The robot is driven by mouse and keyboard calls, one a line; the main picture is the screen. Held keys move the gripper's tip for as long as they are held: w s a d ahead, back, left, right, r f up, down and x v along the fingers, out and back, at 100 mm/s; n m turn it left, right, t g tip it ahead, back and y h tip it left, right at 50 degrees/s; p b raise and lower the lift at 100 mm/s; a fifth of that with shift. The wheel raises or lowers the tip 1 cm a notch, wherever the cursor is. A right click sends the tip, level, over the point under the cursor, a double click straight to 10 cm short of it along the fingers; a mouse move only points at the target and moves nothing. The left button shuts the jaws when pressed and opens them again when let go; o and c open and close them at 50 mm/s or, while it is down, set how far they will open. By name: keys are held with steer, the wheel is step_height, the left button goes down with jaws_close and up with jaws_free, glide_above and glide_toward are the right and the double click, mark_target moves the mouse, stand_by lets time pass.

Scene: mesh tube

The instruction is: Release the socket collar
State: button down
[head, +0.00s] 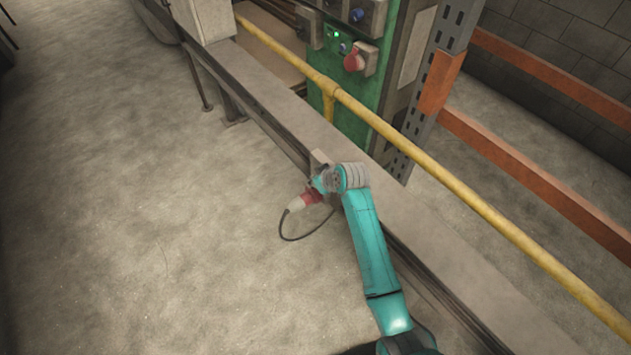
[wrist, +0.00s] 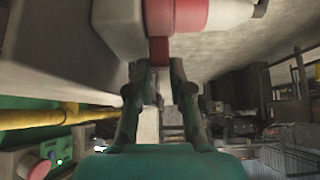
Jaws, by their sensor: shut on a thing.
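In the wrist view a red collar (wrist: 192,14) sits between a pale grey housing (wrist: 112,24) and a white plug body (wrist: 232,14). A small red block (wrist: 158,50) projects from it. My gripper (wrist: 158,68) is shut on this red block, one finger on each side. In the head view my gripper (head: 321,186) is at the side of the long beam, just above the red collar (head: 310,197). The white plug (head: 296,204) points down-left, with a black cable (head: 283,232) looping below it.
A yellow rail (head: 410,145) runs along the beam (head: 262,95). A grey rack post (head: 440,70) carries orange bars (head: 530,180). The concrete floor (head: 130,200) is clear.

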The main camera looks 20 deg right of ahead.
steer(key=c, duration=1)
jaws_free()
steer(key=shift+c, duration=0.2)
steer(key=v, duration=1.2)
steer(key=s+f+m+t+h, duration=0.15)
steer(key=s+f, duration=0.25)
steer(key=s, duration=0.8)
steer(key=s+f+m+t+h, duration=0.15)
steer(key=s+f, duration=0.25)
steer(key=s, duration=0.7)
steer(key=s+r+t, duration=0.2)
steer(key=s+r, duration=0.6)
steer(key=s, duration=0.3)
steer(key=s+r+m+t, duration=0.1)
steer(key=s+r+t, duration=0.1)
steer(key=s+r, duration=0.6)
steer(key=s, duration=0.3)
steer(key=shift+m+t, duration=0.3)
